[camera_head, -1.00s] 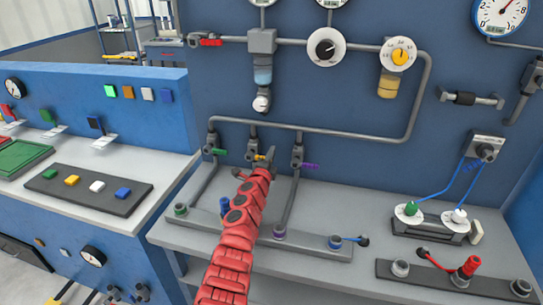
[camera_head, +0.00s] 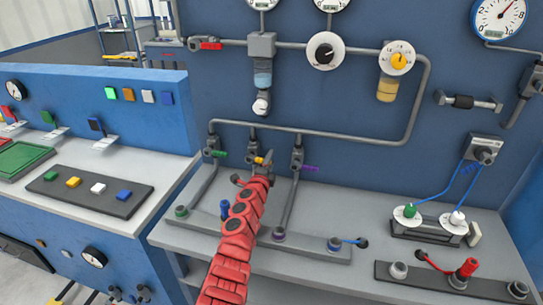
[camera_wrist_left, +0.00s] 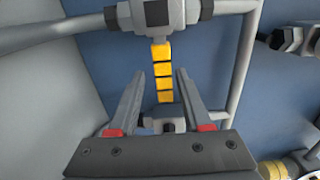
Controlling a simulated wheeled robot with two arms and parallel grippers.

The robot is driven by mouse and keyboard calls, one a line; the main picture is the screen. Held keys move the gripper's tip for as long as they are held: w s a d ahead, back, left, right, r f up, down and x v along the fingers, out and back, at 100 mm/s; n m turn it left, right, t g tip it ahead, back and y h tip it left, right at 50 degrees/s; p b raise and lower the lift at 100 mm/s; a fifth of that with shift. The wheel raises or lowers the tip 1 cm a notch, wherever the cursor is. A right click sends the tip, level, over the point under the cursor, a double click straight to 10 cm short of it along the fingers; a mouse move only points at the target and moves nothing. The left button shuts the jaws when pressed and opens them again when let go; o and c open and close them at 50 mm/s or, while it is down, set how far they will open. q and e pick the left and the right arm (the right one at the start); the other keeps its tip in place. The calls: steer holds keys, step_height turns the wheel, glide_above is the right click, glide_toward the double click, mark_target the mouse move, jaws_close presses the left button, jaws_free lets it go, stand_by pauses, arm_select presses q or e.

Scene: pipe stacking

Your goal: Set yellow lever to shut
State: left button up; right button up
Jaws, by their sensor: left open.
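The yellow lever (camera_head: 259,160) sits on the middle of three valves below the long horizontal pipe, partly covered by my gripper in the head view. In the left wrist view the yellow lever (camera_wrist_left: 163,75) is a segmented bar that runs down from the grey valve body (camera_wrist_left: 150,15). My left gripper (camera_head: 254,169) is at the lever, on the end of the red arm. In the left wrist view its two fingers (camera_wrist_left: 158,76) are open, one on each side of the lever, with gaps visible. My right gripper is not in view.
A green lever (camera_head: 218,152) is on the valve to the left and a purple lever (camera_head: 309,168) on the valve to the right. Pipes run down to a grey base strip (camera_head: 300,245). A blue knob (camera_head: 224,208) stands left of my arm.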

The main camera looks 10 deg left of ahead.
arm_select(q)
steer(key=s+p, duration=0.3)
steer(key=s, duration=0.3)
steer(key=shift+r, duration=0.15)
stand_by(0.3)
